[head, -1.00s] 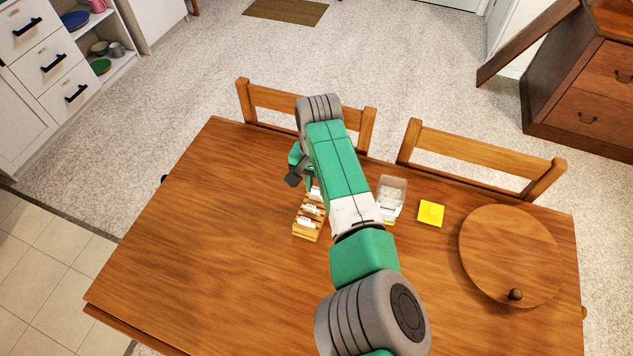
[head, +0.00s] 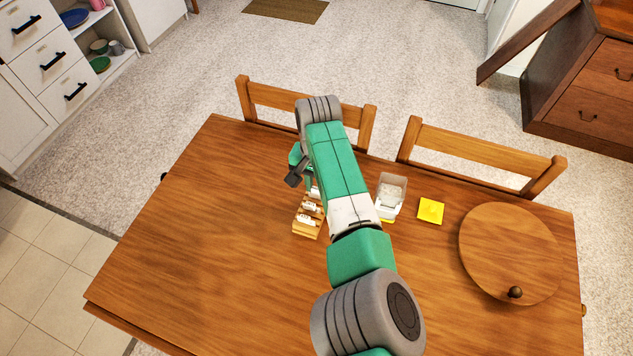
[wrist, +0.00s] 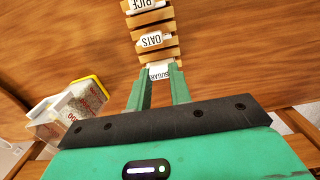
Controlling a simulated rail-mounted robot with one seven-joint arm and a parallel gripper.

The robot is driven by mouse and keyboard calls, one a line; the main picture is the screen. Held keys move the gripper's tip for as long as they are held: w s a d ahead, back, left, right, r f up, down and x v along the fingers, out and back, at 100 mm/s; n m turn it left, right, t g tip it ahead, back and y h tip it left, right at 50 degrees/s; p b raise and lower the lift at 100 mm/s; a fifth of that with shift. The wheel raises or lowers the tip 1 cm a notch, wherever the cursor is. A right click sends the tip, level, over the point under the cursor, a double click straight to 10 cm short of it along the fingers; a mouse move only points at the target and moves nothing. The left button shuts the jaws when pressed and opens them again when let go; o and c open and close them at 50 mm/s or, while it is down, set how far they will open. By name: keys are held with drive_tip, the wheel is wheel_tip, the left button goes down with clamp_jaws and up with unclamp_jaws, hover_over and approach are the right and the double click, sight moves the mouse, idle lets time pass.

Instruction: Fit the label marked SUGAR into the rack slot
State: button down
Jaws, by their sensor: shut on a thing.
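The white SUGAR label (wrist: 159,73) shows in the wrist view between the fingertips of my gripper (wrist: 160,82), which is shut on it. The label is at the near end of the wooden rack (wrist: 172,27), in line with its slots. I cannot tell whether it sits down in the slot. The rack also holds the OATS label (wrist: 153,40) and the RICE label (wrist: 145,4). In the head view the rack (head: 308,228) is on the table, left of my arm.
A clear container (head: 391,193) stands right of my arm, with a yellow square (head: 430,211) beside it. A round wooden board (head: 510,250) lies at the table's right. Two chairs (head: 480,155) line the far edge. The table's left side (head: 190,250) is clear.

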drive_tip(key=shift+f, duration=0.25)
idle(0.4)
drive_tip(key=c, duration=0.9)
unclamp_jaws()
wheel_tip(320, 180, up, 6)
drive_tip(key=p, duration=0.6)
